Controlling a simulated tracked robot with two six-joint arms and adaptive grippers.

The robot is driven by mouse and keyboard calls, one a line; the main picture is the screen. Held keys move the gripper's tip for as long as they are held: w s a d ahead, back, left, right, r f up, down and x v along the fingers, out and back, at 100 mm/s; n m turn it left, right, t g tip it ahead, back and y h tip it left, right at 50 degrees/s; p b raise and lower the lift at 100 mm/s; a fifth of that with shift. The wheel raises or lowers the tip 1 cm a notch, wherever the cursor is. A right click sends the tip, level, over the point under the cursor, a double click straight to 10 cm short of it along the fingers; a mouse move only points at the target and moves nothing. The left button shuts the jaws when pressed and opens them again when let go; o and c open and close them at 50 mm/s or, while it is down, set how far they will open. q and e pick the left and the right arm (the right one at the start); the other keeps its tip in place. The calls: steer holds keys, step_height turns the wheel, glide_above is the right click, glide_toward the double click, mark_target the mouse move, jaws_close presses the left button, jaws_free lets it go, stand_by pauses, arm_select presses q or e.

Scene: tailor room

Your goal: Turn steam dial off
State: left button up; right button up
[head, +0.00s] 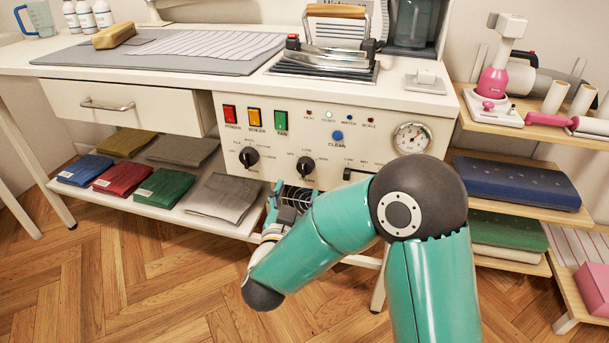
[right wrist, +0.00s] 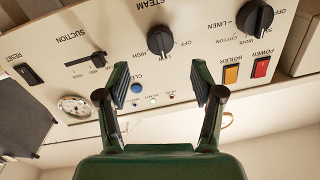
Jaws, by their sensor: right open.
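The steam dial (head: 305,165) is a round black knob on the cream front panel of the ironing station, right of a similar black dial. In the right wrist view, which is upside down, the steam dial (right wrist: 160,41) sits under the word STEAM, with HIGH to its left. Its pointer seems to face the partly hidden low mark, but is too small to be sure. My right gripper (right wrist: 160,80) is open and empty, its fingers apart on either side of the dial's line, short of it. In the head view the right gripper (head: 287,197) is below the dial, partly hidden by my arm.
The other black dial (head: 249,157), marked LINEN and COTTON, is left of the steam dial. Coloured switches (head: 254,118) and a blue CLEAN button (head: 337,135) are above. A pressure gauge (head: 411,138) is to the right. An iron (head: 330,50) stands on the worktop. Folded cloths (head: 165,189) fill the lower shelf.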

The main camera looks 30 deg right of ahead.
mark_target(303, 172)
steer(key=b+x, duration=0.1)
steer(key=x, duration=0.7)
steer(key=shift+f, duration=0.1)
